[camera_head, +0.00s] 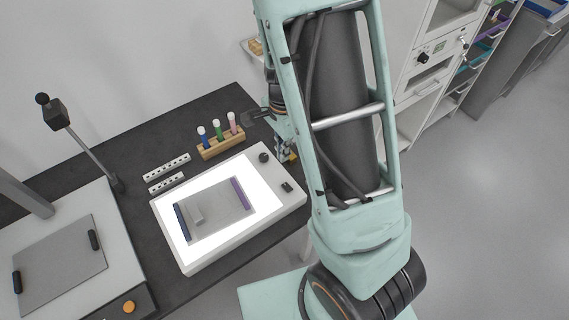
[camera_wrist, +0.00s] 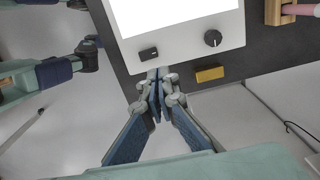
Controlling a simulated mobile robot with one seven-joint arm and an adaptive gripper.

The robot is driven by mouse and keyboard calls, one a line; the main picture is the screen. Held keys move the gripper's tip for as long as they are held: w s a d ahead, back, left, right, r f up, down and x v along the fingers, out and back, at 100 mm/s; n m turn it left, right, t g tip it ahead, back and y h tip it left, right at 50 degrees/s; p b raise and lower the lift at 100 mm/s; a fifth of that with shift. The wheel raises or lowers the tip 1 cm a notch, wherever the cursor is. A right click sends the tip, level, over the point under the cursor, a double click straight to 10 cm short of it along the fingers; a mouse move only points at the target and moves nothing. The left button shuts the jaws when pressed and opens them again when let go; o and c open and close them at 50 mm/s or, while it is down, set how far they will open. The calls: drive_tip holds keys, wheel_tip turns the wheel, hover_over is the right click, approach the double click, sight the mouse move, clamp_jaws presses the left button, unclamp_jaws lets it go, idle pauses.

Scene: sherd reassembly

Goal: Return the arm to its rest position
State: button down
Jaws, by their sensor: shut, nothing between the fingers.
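My gripper (camera_wrist: 157,97) is shut and empty in the wrist view, with its fingertips together near the edge of the white light box (camera_wrist: 205,52). In the head view my teal arm covers the middle of the picture. The gripper is mostly hidden there, with a small part showing beside the right edge of the light box (camera_head: 290,208). A dark blue strip and a purple strip edge the plate.
A wooden rack (camera_head: 222,148) with three capped tubes stands behind the light box. Two white perforated strips (camera_head: 166,167) lie left of it. A stand with a grey plate (camera_head: 60,265) is at left. A yellow block (camera_wrist: 209,74) lies near the table edge. Open floor (camera_head: 480,220) is at right.

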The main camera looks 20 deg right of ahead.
drive_tip(key=shift+w+r, duration=0.2)
drive_tip(key=shift+r, duration=0.75)
